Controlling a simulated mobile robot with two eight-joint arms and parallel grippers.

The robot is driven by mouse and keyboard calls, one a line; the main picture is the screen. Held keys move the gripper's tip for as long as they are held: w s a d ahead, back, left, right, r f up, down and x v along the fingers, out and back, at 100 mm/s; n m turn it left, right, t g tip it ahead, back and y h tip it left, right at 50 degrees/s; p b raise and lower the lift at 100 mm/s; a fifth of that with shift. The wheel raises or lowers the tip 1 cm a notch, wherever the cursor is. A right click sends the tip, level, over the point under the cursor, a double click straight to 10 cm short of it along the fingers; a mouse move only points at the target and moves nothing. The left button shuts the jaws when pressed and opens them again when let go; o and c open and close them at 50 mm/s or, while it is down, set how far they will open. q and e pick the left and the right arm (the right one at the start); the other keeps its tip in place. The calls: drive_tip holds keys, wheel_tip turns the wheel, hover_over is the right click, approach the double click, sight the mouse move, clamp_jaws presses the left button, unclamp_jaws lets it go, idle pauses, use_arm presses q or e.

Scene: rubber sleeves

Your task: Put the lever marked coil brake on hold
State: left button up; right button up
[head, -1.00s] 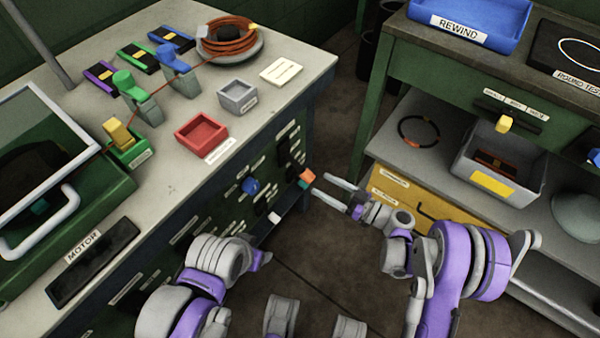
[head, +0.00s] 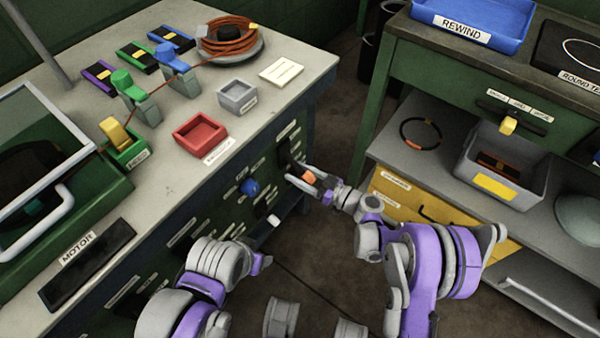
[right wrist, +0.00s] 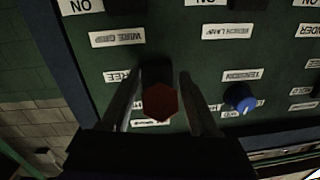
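The lever with the orange knob (head: 308,177) sticks out from a dark slot on the green front panel of the left bench. In the right wrist view its orange-red six-sided knob (right wrist: 160,103) faces the camera. A label above left of it reads FREE; a label below it is partly hidden. I cannot read a coil brake label. My right gripper (head: 300,176) is open around the lever, one finger on each side. The right wrist view shows gaps between the knob and both fingers (right wrist: 162,76).
A blue knob (head: 250,187) sits beside the lever on the panel, and it also shows in the right wrist view (right wrist: 240,98). A white-tipped control (head: 273,219) is lower down. The right bench (head: 400,75) has a shelf with a grey bin (head: 462,165). Floor lies between the benches.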

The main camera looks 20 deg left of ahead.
clamp_jaws()
idle(1.2)
